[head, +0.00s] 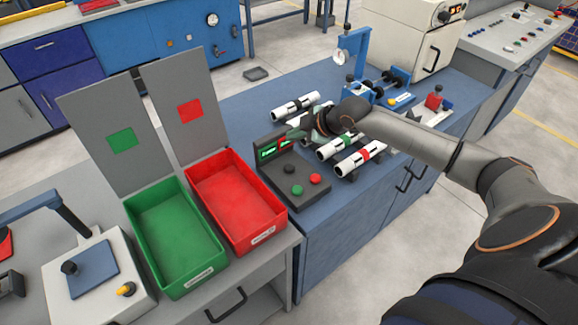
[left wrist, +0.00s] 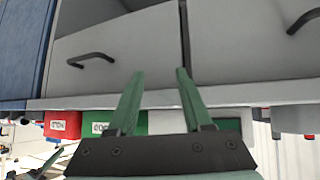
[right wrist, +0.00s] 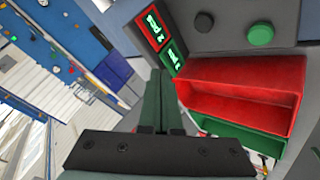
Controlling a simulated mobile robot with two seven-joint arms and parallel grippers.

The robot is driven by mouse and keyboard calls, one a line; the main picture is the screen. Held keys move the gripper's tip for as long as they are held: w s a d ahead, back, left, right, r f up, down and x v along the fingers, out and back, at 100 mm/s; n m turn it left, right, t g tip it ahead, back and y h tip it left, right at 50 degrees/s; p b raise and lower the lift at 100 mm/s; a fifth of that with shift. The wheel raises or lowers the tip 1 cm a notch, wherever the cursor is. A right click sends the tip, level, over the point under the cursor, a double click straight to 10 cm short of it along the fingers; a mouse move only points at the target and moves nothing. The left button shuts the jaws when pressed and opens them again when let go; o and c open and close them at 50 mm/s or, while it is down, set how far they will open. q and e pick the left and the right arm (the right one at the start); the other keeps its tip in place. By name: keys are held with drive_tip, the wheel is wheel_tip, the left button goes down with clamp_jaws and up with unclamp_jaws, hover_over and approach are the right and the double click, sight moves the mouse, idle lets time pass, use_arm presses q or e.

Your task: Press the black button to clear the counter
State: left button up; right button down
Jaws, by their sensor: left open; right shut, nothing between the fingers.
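The counter box (head: 275,178) is dark grey with an upright panel holding a green display (head: 268,152) and a red display (head: 284,143). Its black button (head: 289,170) sits behind the green button (head: 297,190) and the red button (head: 315,179). In the right wrist view, the black button (right wrist: 204,22) and green button (right wrist: 261,33) show at upper right. My right gripper (head: 296,131) is shut and empty, above and behind the panel, apart from the black button. My left gripper (left wrist: 155,72) is open and empty, facing drawer fronts; it is not visible in the head view.
A green bin (head: 200,277) and red bin (head: 276,222), both empty, stand left of the box. Several white pipes (head: 361,161) with coloured bands lie just right of it. A blue fixture (head: 355,62) stands behind. The blue counter's front strip is clear.

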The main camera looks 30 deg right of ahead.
sight(293, 169)
wheel_tip(293, 169, down, 4)
drive_tip(key=shift+f, duration=0.15)
wheel_tip(293, 169, down, 3)
drive_tip(key=b, duration=0.3)
drive_tip(key=shift+f+b, duration=0.5)
drive_tip(key=shift+f, duration=0.2)
idle(0.3)
drive_tip(key=shift+f, duration=0.15)
idle(0.9)
drive_tip(key=shift+f, duration=0.3)
